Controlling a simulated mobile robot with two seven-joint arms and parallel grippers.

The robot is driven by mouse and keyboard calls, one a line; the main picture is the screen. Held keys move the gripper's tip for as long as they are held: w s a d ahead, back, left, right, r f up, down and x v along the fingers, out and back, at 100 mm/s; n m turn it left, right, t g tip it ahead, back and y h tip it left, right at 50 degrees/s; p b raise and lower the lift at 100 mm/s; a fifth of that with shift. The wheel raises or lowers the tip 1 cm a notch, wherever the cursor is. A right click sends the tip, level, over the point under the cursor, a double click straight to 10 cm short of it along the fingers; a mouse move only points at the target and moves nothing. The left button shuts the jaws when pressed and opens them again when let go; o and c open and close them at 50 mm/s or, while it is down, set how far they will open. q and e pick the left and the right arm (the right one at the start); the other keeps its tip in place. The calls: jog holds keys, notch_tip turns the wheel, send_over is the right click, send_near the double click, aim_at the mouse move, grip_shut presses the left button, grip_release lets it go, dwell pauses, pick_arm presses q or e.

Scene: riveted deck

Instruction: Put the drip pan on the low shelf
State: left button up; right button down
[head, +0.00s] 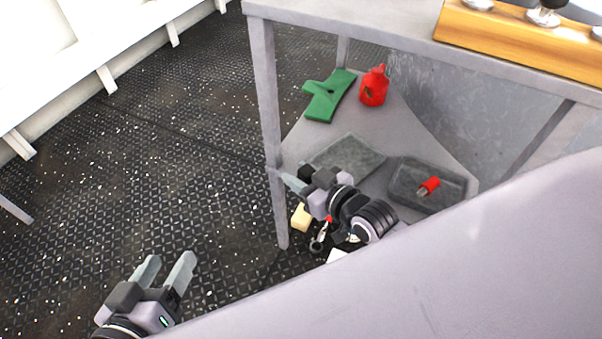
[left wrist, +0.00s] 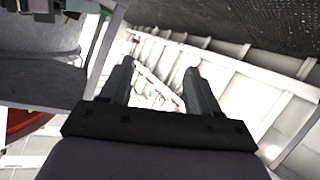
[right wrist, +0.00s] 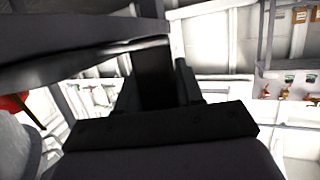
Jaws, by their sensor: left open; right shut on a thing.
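A flat grey pan (head: 350,151), which I take to be the drip pan, is at the low shelf (head: 412,128), beneath the upper table top. My right gripper (head: 296,184) is at its near left side, over the shelf's front edge, and hides part of it. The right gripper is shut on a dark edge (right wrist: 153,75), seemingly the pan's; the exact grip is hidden. I cannot tell whether the pan touches the shelf. My left gripper (head: 168,270) is open and empty, away to the left above the floor; its fingers (left wrist: 160,90) show apart in the left wrist view.
On the shelf are a green bracket (head: 325,101), a red can (head: 374,87) and a grey tray (head: 403,186) with a red-handled item (head: 429,186). A table leg (head: 266,110) stands left of the shelf. Small items, including a yellowish block (head: 301,218), lie below. The left floor is clear.

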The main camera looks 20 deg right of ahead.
jog(key=c, duration=0.6)
grip_release()
jog(key=shift+c, duration=0.2)
jog(key=shift+f, duration=0.1)
